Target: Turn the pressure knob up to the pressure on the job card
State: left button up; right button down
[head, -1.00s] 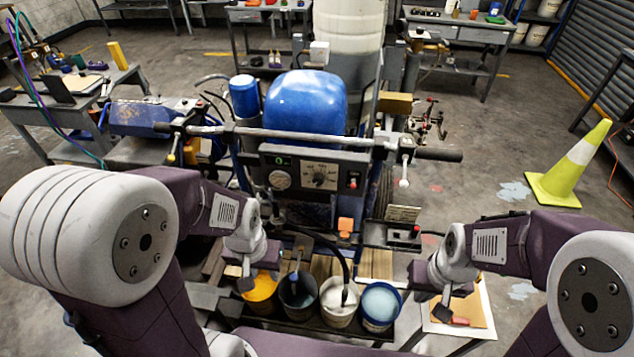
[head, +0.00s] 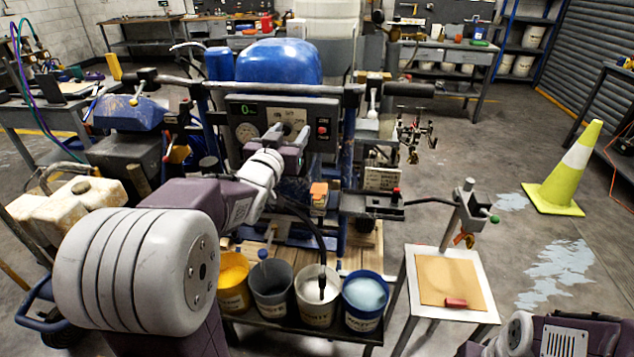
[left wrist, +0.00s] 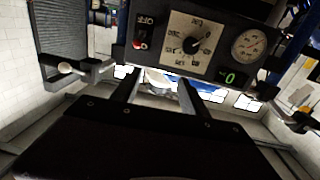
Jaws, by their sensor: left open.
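The pressure knob (left wrist: 190,46) is a dark knob on a pale square dial plate, seen in the left wrist view. It sits on the machine's black control panel (head: 240,113), between a round gauge (left wrist: 249,44) and a red switch (left wrist: 138,44). The green display (left wrist: 230,78) reads 0. My left gripper (head: 288,134) is in front of the panel and partly hides the dial in the head view. In the left wrist view its two fingers (left wrist: 158,82) are apart, with the knob beyond their tips and nothing gripped. A small printed card (head: 384,178) is on the machine; its text is unreadable. My right gripper is out of view.
A handlebar (head: 350,89) runs above the panel. Several paint buckets (head: 233,295) stand below it. A yellow cone (head: 565,180) stands farther right on open floor.

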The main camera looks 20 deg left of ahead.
aim_at(285, 131)
pick_arm(q)
jog(key=a+f+n+y+b, duration=0.1)
jog(key=a+f+b, duration=0.1)
jog(key=a+f, duration=0.25)
jog(key=w, duration=0.2)
jog(key=w+a, duration=0.1)
jog(key=w, duration=0.4)
jog(key=shift+w+a+f, duration=0.3)
jog(key=shift+w+a, duration=0.05)
jog(key=shift+a, duration=0.05)
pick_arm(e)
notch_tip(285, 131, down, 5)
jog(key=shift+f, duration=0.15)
pick_arm(q)
grip_shut()
